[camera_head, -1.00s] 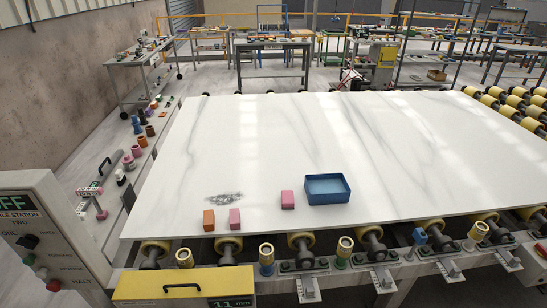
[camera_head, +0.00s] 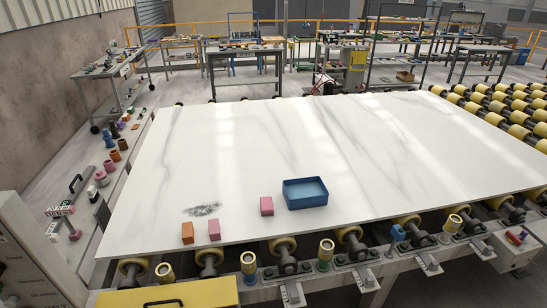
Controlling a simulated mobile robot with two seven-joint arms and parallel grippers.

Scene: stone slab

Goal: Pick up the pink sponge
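Two pink blocks that look like sponges lie on the white marble slab (camera_head: 350,140). One pink sponge (camera_head: 214,230) stands near the slab's front edge, just right of an orange block (camera_head: 187,232). The other pink sponge (camera_head: 266,206) is farther right and a little farther back, just left of a blue tray (camera_head: 305,204). I cannot tell which of the two the task means. Neither gripper shows in the head view, and nothing touches the blocks.
A grey smudge or debris patch (camera_head: 202,210) lies behind the orange block. Yellow rollers (camera_head: 281,248) run under the slab's front edge. A control cabinet (camera_head: 30,255) stands at the lower left. Most of the slab behind the blocks is clear.

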